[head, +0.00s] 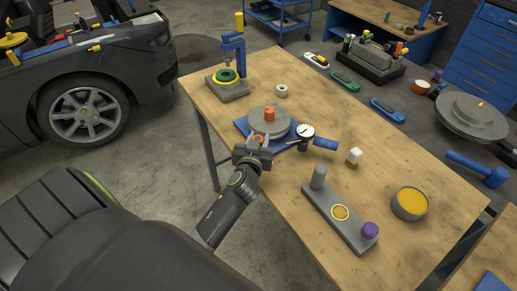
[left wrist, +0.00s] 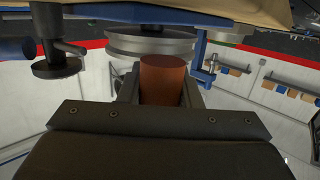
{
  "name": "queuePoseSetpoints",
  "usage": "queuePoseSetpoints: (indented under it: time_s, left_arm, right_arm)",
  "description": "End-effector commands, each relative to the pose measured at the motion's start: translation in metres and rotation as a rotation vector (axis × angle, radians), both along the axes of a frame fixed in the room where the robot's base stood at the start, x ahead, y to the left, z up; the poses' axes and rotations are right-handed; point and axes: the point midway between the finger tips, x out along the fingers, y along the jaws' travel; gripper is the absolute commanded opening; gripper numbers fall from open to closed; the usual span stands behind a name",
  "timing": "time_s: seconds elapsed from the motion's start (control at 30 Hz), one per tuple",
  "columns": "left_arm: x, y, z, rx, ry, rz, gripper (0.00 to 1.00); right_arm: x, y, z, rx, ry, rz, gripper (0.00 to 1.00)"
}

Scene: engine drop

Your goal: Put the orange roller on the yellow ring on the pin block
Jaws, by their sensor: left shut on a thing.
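My left gripper (head: 256,148) is shut on the orange roller (head: 258,139) near the table's left edge, in front of the round grey disc. In the left wrist view the roller (left wrist: 163,80) stands between the two fingers, looking dark orange. The grey pin block (head: 328,214) lies to the right of the gripper, apart from it. My right gripper is not in view.
The grey disc (head: 283,126) bears another orange cylinder (head: 269,114) and rests on a blue base. Bare tabletop lies between gripper and block.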

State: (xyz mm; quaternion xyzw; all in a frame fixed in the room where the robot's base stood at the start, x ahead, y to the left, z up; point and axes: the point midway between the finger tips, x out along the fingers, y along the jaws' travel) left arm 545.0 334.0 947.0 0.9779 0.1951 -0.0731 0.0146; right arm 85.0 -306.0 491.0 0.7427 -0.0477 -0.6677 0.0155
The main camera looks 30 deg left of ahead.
Motion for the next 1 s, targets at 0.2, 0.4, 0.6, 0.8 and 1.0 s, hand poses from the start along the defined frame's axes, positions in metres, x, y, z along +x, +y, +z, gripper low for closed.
queuePoseSetpoints:
  time_s: [0.2,0.4,0.6,0.8,1.0]
  left_arm:
    - [0.000,0.000,-0.035,0.000,0.002,-0.001,0.08]
    - [0.000,0.000,-0.036,0.000,0.000,-0.001,0.08]
    - [0.000,0.000,-0.039,0.000,0.000,-0.001,0.08]
    - [0.000,0.000,-0.039,-0.001,0.001,-0.001,0.45]
    - [0.000,0.000,-0.039,-0.001,0.001,-0.001,0.53]
  right_arm:
    - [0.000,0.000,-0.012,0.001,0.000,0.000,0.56]
    - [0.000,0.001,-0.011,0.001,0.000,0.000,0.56]
    - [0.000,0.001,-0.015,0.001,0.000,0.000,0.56]
    - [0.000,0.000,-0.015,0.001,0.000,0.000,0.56]
    - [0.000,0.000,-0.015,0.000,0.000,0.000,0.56]
